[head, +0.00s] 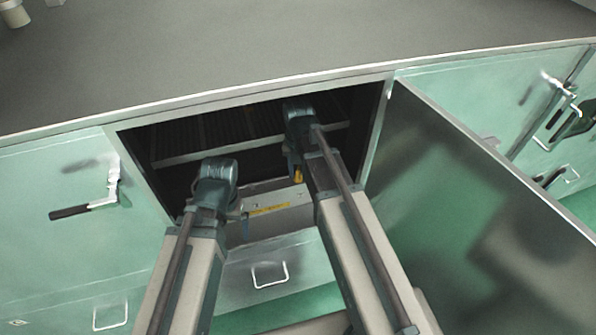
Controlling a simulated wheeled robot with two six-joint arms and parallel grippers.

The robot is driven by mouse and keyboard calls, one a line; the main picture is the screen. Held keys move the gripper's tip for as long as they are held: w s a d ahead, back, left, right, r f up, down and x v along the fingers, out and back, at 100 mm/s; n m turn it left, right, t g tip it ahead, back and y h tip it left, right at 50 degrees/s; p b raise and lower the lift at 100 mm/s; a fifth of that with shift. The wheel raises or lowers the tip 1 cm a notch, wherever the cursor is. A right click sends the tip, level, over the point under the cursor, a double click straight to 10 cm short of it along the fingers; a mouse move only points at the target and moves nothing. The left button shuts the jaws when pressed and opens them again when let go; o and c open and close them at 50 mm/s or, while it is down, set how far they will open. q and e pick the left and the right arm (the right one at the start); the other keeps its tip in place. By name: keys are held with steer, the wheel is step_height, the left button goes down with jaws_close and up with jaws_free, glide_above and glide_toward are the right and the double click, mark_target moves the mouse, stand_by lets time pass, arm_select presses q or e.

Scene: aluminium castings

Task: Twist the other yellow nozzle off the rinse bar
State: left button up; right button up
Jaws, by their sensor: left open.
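A small yellow piece (298,175), which looks like a nozzle, shows inside the open cabinet, right at the tip of my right gripper (293,164). Whether the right jaws hold it or are only in front of it cannot be told, as the wrist hides most of them. My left gripper (243,222) is open at the cabinet mouth, lower and to the left, mostly hidden by its own wrist. A pale bar (200,153) crosses the dark inside; whether it is the rinse bar or a rack edge is unclear.
The dark cabinet opening (170,185) is narrow around both arms. An open door (450,190) stands to the right. A closed door with a lever handle (85,209) is at left. A ledge with a yellow label (268,209) lies below, above a drawer handle (270,275).

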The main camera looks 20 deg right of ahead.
mark_target(299, 171)
steer(key=o, duration=0.5)
steer(key=shift+r, duration=0.15)
step_height(299, 171, up, 7)
steer(key=p, duration=0.7)
steer(key=shift+r+p, duration=0.2)
steer(key=shift+p, duration=0.1)
steer(key=o, duration=0.3)
steer(key=shift+f, duration=0.1)
steer(key=shift+o, duration=0.4)
steer(key=shift+m, duration=0.5)
steer(key=m, duration=0.6)
steer(key=shift+m, duration=0.3)
steer(key=m, duration=0.4)
steer(key=shift+d+m, duration=0.1)
steer(key=shift+m, duration=0.3)
steer(key=m, duration=0.5)
steer(key=shift+m, duration=0.3)
